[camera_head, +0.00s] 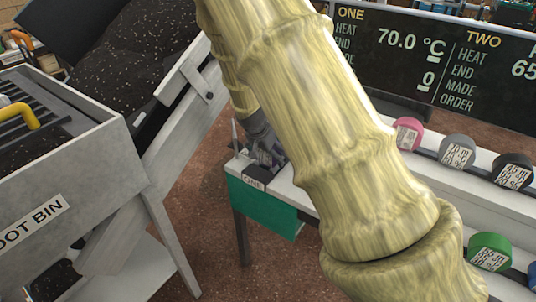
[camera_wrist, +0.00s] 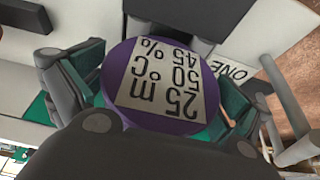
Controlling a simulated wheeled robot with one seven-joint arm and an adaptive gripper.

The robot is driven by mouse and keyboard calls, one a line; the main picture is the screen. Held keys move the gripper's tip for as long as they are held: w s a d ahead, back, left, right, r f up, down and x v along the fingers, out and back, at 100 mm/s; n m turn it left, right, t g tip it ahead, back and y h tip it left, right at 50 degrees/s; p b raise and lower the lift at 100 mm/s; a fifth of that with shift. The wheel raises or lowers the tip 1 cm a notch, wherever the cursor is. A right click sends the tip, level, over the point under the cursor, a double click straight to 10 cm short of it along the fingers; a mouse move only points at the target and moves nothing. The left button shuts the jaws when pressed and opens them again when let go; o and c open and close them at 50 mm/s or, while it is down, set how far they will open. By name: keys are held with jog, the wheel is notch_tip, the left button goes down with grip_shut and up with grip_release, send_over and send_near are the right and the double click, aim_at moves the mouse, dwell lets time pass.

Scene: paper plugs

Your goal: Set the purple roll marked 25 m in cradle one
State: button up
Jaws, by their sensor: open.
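The purple roll (camera_wrist: 118,72) shows in the wrist view, its white label reading 25 m, 50 °C, 45 %. My gripper (camera_wrist: 155,88) is open, with a finger on either side of the roll; whether either finger touches it I cannot tell. A plate marked ONE (camera_wrist: 240,72) lies just right of the roll. In the head view my gripper (camera_head: 264,155) is low over the end of the white bench, behind the plate marked ONE (camera_head: 253,183). The roll cannot be made out there, and the cradle under it is mostly hidden.
Pink (camera_head: 408,133), grey (camera_head: 457,152), black (camera_head: 512,170) and green (camera_head: 489,252) rolls stand on the white rack at right. A grey bin marked OOT BIN (camera_head: 75,180) stands at left. A dark board (camera_head: 450,65) with readings is behind. My arm covers the middle.

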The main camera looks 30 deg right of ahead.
jog(key=v, duration=1.2)
jog(key=shift+r, duration=0.1)
dwell(1.0)
